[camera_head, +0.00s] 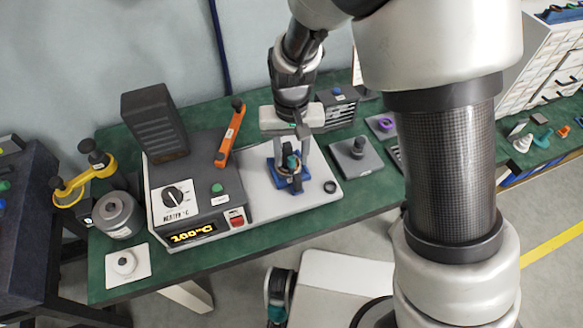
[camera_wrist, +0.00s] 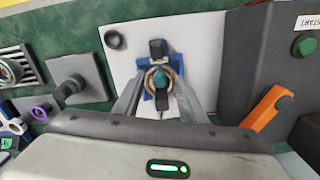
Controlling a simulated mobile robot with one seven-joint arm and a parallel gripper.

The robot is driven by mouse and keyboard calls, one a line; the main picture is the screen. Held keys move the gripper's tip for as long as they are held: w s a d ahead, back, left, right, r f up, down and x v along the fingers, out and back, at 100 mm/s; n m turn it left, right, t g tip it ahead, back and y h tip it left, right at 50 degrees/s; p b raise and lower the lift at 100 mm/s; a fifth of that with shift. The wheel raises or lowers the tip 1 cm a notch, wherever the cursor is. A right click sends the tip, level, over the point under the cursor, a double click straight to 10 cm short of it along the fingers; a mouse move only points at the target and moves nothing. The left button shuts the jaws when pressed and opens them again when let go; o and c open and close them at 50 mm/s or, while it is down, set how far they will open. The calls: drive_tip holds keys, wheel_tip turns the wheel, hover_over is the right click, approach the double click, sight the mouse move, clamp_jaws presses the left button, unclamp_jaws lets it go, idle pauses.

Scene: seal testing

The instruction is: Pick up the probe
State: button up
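A blue fixture (camera_head: 280,183) stands on the white plate of the bench device. It holds a tan ring and a teal-topped dark part (camera_head: 292,163), which seems to be the probe, though I cannot be sure. In the wrist view the teal top (camera_wrist: 160,82) shows inside the tan ring, with the blue fixture (camera_wrist: 148,68) around it. My gripper (camera_head: 291,155) points down over the fixture. In the wrist view its two fingers (camera_wrist: 160,100) are apart, one on each side of the teal-topped part, with visible gaps. Whether they touch anything lower down is hidden.
A dark control box (camera_head: 195,180) with a dial and lit display stands left of the fixture. An orange handle (camera_head: 230,135) rises close to my gripper's left. A grey block with a black knob (camera_head: 357,155) sits to the right. A black ring (camera_head: 330,187) lies on the plate.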

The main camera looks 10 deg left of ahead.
sight(292, 158)
drive_tip(key=shift+c, duration=0.3)
clamp_jaws()
wheel_tip(292, 158, up, 10)
drive_tip(key=shift+p, duration=0.4)
